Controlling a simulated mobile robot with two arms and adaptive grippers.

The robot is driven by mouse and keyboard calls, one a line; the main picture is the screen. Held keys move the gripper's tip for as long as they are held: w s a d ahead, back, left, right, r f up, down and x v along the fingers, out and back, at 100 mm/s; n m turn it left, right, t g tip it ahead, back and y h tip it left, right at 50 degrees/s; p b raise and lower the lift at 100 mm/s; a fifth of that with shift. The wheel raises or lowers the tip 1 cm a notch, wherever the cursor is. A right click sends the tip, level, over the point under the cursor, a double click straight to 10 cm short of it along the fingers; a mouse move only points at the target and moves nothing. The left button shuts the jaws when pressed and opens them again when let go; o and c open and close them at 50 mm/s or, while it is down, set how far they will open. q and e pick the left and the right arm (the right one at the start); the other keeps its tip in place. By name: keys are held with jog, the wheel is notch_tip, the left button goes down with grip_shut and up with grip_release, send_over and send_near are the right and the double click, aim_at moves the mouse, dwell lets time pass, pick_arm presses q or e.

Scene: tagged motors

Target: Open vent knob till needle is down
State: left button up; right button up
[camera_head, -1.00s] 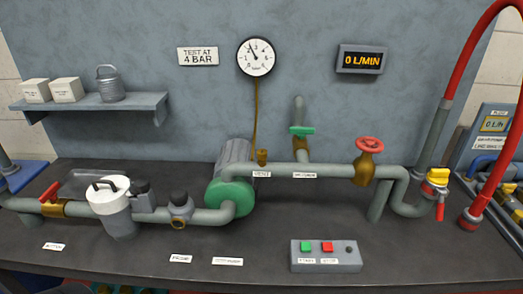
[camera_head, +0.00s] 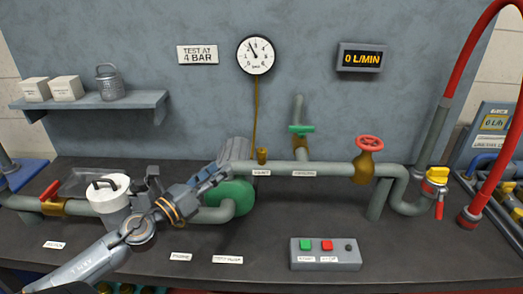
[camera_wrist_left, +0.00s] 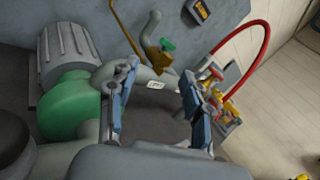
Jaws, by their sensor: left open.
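The vent knob is a small brass fitting (camera_head: 262,155) on top of the grey pipe, above a small label that seems to read VENT (camera_head: 261,173). The round white gauge (camera_head: 255,55) hangs on the wall above, and its needle points up and slightly left. A thin brass tube (camera_head: 255,115) runs down from it. My left gripper (camera_head: 218,172) is open and empty, left of the vent knob, in front of the grey motor and green pump. In the left wrist view the open fingers (camera_wrist_left: 155,76) frame the pipe and a white label (camera_wrist_left: 155,85). My right gripper is out of view.
A green-handled valve (camera_head: 301,130) and a red handwheel valve (camera_head: 369,143) stand right of the knob. A control box (camera_head: 325,254) with green and red buttons sits in front. A flow display (camera_head: 360,58) reads 0 L/MIN. The bench front right is mostly clear.

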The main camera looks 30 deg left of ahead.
aim_at(258, 152)
pick_arm(q)
jog(key=w+d+m+h+p, duration=0.1)
jog(key=w+m, duration=0.1)
jog(key=w, duration=0.2)
jog(key=w+d+m+g+p, duration=0.1)
jog(key=w+m+p, duration=0.1)
jog(key=w, duration=0.2)
jog(key=w+d+m+h+p, duration=0.1)
jog(key=w+m, duration=0.1)
jog(key=w, duration=0.2)
jog(key=shift+w+d+r+g+h+p, duration=0.3)
jog(key=shift+w+d, duration=0.1)
jog(key=shift+w+d+f, duration=0.15)
jog(key=shift+w+d, duration=0.1)
jog(key=shift+w, duration=0.45)
jog(key=shift+c, duration=0.6)
grip_shut()
jog(key=shift+p, duration=0.3)
